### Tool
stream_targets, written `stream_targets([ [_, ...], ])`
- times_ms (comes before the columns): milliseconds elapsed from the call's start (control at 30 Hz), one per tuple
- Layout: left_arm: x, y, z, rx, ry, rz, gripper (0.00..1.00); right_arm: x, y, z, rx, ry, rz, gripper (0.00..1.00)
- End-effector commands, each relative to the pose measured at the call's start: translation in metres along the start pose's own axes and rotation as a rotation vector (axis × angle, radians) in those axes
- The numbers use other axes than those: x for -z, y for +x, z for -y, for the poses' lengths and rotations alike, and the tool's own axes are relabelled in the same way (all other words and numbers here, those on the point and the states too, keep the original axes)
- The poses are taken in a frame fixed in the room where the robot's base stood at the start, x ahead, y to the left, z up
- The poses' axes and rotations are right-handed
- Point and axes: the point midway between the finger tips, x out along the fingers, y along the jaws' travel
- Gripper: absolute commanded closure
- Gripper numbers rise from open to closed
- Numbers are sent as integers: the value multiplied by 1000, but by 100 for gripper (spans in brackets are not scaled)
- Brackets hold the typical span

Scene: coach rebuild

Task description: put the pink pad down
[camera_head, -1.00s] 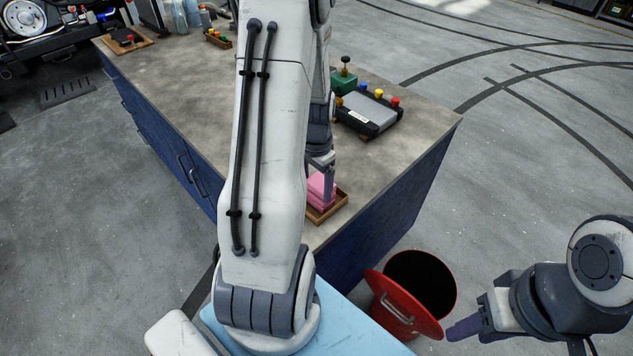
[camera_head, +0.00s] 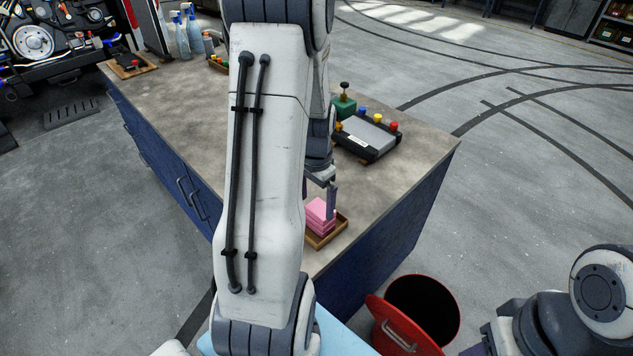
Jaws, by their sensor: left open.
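The pink pad (camera_head: 320,211) lies in a small wooden tray (camera_head: 341,224) at the near right corner of the workbench. It looks like the top of a short stack of pink pads. My left gripper (camera_head: 331,202) is open just above and beside the pink stack, with one finger showing at its right side. My left arm hides the other finger and part of the tray's left side. My right arm is at the lower right, with its gripper (camera_head: 484,345) cut off by the bottom edge, its jaws not readable.
A grey control box (camera_head: 367,136) with coloured buttons and a green block (camera_head: 343,106) with a black knob stand behind the tray. Spray bottles (camera_head: 181,38) stand at the far left. A red bin (camera_head: 423,308) with its lid tilted stands on the floor by the bench.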

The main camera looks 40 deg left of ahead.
Motion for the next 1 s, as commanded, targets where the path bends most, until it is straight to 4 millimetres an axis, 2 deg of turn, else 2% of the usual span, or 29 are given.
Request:
stream_targets([
  [100, 1, -28, 1, 5, 0, -7, 0, 0, 2, 0, 0, 0, 0, 55],
  [333, 1, -71, 1, 3, 0, -4, 0, 0, 4, 0, 0, 0, 0, 55],
  [500, 1, -86, 0, 1, 0, -1, 0, 0, 5, 0, 0, 0, 0, 55],
  [733, 1, -90, -4, 0, 6, -1, 0, 0, 4, 0, 0, 0, 0, 55],
  [767, 3, -90, -8, 0, 13, -2, 0, 0, 4, 0, 0, 0, 0, 55],
  [867, 10, -94, -38, -1, 57, -8, 0, 0, 4, 0, 0, 0, 0, 55],
  [967, 15, -101, -92, -6, 133, -20, 0, 0, 4, 0, 0, 0, 0, 55],
  [1000, 14, -104, -118, -9, 168, -25, 0, 0, 4, 0, 0, 0, 0, 55],
])
